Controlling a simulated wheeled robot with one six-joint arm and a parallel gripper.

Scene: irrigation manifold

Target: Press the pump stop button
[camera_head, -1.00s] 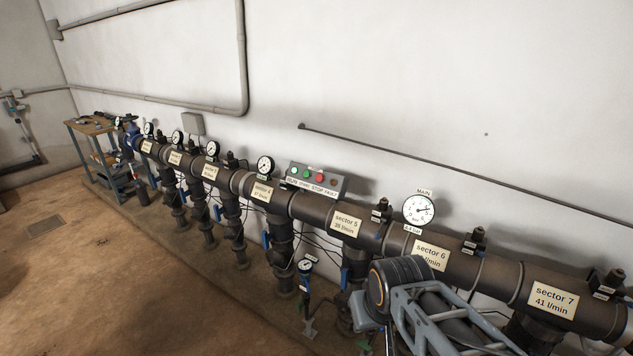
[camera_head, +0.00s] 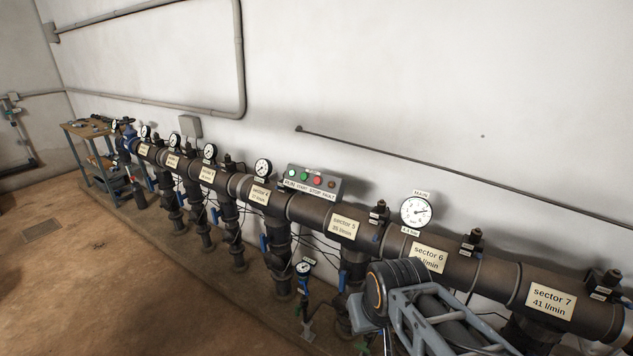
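A grey control box (camera_head: 343,187) sits on the manifold pipe against the wall, near the middle of the picture. Its face carries a row of round coloured parts: a pale one at left, a green button (camera_head: 304,175), a red button (camera_head: 317,181) and a dark red one at right. The label strip (camera_head: 309,191) below reads START, STOP and FAULT; the first word is hard to read. The red button stands above STOP. My arm shows at the lower right, in front of the pipe and apart from the box. My gripper is not in view.
The dark manifold pipe (camera_head: 393,241) runs along the wall with sector plates, gauges and valves. The main gauge (camera_head: 415,212) stands right of the box. A small gauge (camera_head: 303,268) stands low in front. A workbench (camera_head: 88,128) is far left.

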